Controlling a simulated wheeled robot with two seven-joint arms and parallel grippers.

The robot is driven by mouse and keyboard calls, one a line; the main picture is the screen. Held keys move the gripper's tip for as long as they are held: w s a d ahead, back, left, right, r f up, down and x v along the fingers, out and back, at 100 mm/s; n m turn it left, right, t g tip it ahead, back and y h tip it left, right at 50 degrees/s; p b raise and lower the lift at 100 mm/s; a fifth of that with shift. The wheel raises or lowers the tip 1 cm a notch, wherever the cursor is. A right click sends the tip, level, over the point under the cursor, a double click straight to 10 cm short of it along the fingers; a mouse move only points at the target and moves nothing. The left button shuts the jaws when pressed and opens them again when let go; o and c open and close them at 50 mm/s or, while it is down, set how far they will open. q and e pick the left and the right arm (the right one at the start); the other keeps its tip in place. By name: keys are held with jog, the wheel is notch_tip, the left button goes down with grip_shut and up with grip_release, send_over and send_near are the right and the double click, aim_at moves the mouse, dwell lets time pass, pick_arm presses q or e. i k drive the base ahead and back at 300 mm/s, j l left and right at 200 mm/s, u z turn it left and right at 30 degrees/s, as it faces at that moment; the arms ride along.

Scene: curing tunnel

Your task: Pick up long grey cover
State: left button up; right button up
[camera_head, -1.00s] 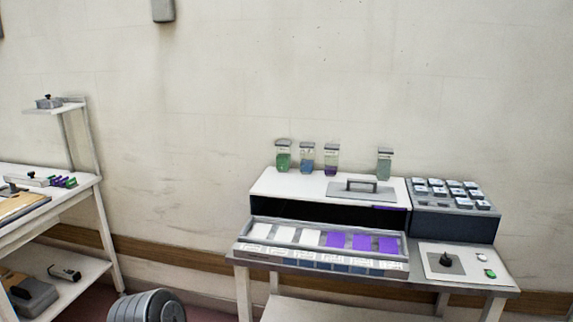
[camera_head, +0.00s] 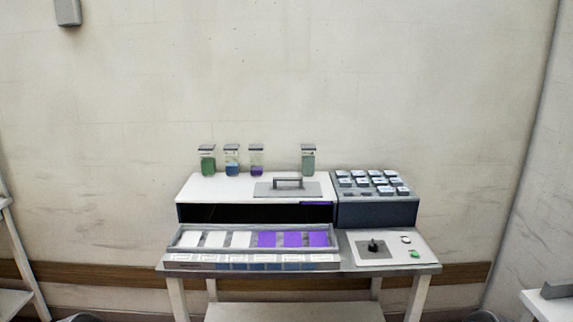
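A flat grey cover (camera_head: 262,189) with a raised bar handle lies on the white top of the curing tunnel (camera_head: 212,188). It sits toward the right part of that top. It is the only grey cover with a handle that I can make out. Neither of my grippers is in the head view.
Several jars (camera_head: 232,161) stand behind the cover along the back. A dark box with labelled caps (camera_head: 378,212) adjoins the tunnel on the right. A tray (camera_head: 175,240) with white and purple panels is in front. A knob panel (camera_head: 357,257) is front right.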

aim_at(281, 187)
jog(key=i+j, duration=0.15)
jog(key=j, duration=0.2)
jog(key=i+j, duration=0.15)
jog(key=j, duration=0.25)
jog(key=i+j, duration=0.2)
jog(key=j, duration=0.15)
jog(key=j+z, duration=0.2)
jog(key=z, duration=1.05)
jog(key=i+j, duration=0.05)
